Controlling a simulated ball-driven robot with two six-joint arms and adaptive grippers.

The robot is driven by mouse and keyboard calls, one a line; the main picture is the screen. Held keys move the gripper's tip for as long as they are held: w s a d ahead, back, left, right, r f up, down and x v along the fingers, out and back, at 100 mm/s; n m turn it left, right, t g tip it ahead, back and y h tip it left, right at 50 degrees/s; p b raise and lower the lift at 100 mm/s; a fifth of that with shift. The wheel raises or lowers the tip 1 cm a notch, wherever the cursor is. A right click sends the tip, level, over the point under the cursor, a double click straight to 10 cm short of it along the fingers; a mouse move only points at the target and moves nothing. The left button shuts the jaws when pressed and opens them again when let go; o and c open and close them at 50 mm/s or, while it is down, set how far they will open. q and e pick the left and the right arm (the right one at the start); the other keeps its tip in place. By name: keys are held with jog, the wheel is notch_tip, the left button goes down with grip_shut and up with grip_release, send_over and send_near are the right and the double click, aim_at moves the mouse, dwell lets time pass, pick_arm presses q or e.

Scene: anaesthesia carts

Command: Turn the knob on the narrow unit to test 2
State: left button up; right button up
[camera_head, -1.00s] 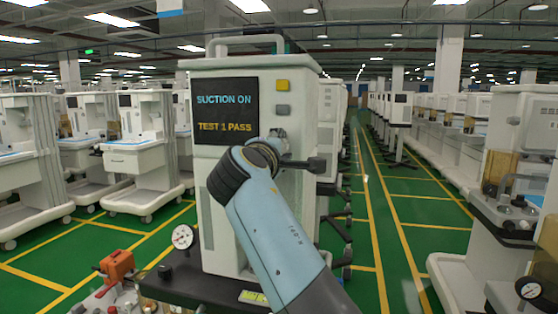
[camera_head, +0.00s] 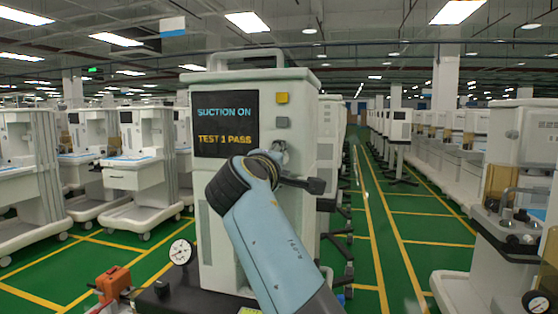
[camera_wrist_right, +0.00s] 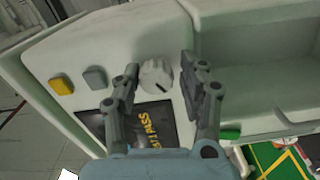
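The narrow unit (camera_head: 301,106) is a tall pale cabinet with a top handle. Its dark screen (camera_head: 226,124) reads "SUCTION ON" and "TEST 1 PASS"; part of the screen also shows in the right wrist view (camera_wrist_right: 158,125). The knob (camera_wrist_right: 155,74) is pale and ribbed with a dark mark on its face. My right gripper (camera_wrist_right: 160,62) is open, with one finger on either side of the knob and a visible gap at each. In the head view my right arm hides most of this gripper. My left gripper is not in view.
A yellow button (camera_head: 282,98) and a grey button (camera_head: 282,122) sit beside the screen. A round gauge (camera_head: 181,251) and an orange part (camera_head: 113,281) are at lower left. More carts stand on both sides. A green aisle with yellow lines lies right of the unit.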

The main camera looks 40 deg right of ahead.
jog(key=shift+o, duration=0.8)
jog(key=shift+r, duration=0.1)
jog(key=shift+r, duration=0.1)
